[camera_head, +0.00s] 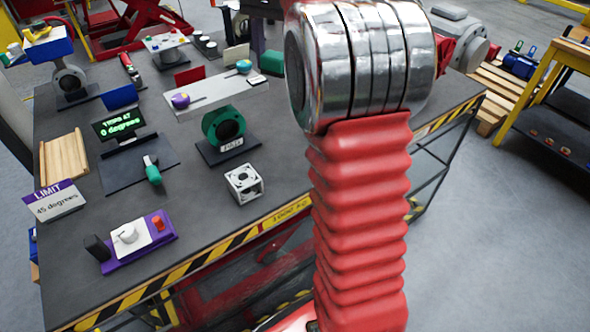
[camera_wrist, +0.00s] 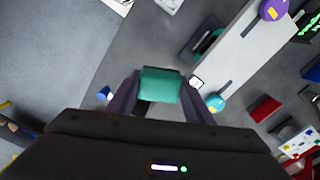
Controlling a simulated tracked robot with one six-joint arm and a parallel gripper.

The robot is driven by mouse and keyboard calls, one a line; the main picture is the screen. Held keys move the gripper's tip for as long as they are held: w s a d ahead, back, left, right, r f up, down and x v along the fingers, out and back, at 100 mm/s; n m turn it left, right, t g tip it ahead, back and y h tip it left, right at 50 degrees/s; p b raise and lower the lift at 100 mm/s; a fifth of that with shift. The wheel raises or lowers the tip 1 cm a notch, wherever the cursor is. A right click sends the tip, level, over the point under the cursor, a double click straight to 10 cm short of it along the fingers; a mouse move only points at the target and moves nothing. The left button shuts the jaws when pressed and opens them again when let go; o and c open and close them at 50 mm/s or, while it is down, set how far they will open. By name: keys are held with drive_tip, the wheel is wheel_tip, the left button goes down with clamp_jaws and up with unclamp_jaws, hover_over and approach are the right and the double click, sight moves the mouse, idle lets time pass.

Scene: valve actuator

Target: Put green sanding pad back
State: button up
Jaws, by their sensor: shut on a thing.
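In the wrist view my gripper (camera_wrist: 158,92) is shut on a green sanding pad (camera_wrist: 161,86), a teal-green block with a dark edge along its far side. The pad sits between the two dark fingers. A small white label (camera_wrist: 196,82) lies just right of it, near a teal knob (camera_wrist: 215,103) at the end of a long pale plate. In the head view a green block (camera_head: 271,62) shows beside the left edge of my arm; I cannot tell surely that it is the held pad. How high the pad is above the table is unclear.
A white cube fixture (camera_head: 244,183), a purple control box (camera_head: 138,238) and a display (camera_head: 118,125) are on the grey table. My arm hides its right part.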

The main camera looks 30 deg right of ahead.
drive_tip(key=s+f+m, duration=0.3)
drive_tip(key=s+f, duration=0.3)
drive_tip(key=f, duration=0.2)
drive_tip(key=m, duration=0.2)
hover_over(294, 170)
wheel_tip(294, 170, down, 8)
drive_tip(key=shift+f, duration=0.15)
drive_tip(key=shift+f, duration=0.1)
drive_tip(key=shift+f, duration=3.05)
drive_tip(key=shift+f, duration=1.85)
